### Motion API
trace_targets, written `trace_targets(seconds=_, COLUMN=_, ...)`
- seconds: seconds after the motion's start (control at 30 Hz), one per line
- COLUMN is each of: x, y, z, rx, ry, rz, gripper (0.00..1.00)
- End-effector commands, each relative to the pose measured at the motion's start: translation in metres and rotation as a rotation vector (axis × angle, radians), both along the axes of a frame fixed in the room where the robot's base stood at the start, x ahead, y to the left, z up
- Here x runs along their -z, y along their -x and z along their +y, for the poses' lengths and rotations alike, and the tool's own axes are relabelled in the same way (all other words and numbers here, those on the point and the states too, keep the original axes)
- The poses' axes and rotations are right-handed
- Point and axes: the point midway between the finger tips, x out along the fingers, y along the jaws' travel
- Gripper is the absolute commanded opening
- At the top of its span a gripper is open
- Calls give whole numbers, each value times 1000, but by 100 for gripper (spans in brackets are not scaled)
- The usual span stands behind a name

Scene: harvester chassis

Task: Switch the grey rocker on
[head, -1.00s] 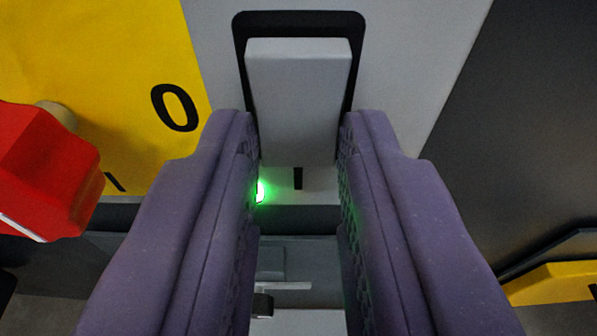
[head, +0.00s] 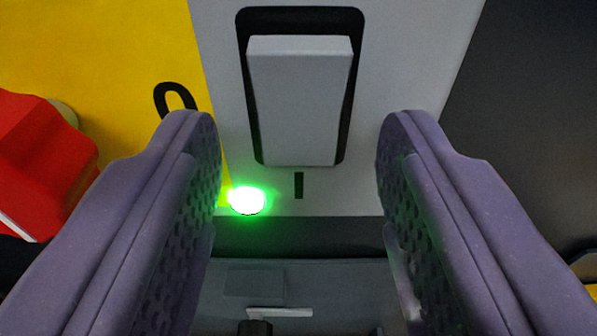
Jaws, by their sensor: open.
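The grey rocker (head: 300,105) sits in a black-edged recess in a light grey panel (head: 420,70), at the top middle of the head view. Its upper end stands out from the recess and its lower end lies close to the panel, above a black bar mark (head: 299,186). A green lamp (head: 247,200) glows at the panel's lower left. My gripper (head: 298,135) is open, with its two purple fingers apart on either side of the rocker's lower part. Clear gaps show between each finger and the rocker, and nothing is held.
A red knob (head: 45,165) stands at the left on a yellow plate (head: 90,45) marked 0. A dark panel (head: 540,110) is at the right. Below the grey panel is a dark ledge (head: 300,238) with grey parts under it.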

Motion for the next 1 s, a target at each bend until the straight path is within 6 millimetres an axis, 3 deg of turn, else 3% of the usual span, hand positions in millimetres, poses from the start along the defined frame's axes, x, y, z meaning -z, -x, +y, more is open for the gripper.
trace_targets(seconds=0.5, x=-11, y=73, z=0, rx=0, ry=-1, rz=1, gripper=51)
trace_targets(seconds=1.0, x=-10, y=77, z=0, rx=0, ry=0, rz=0, gripper=51)
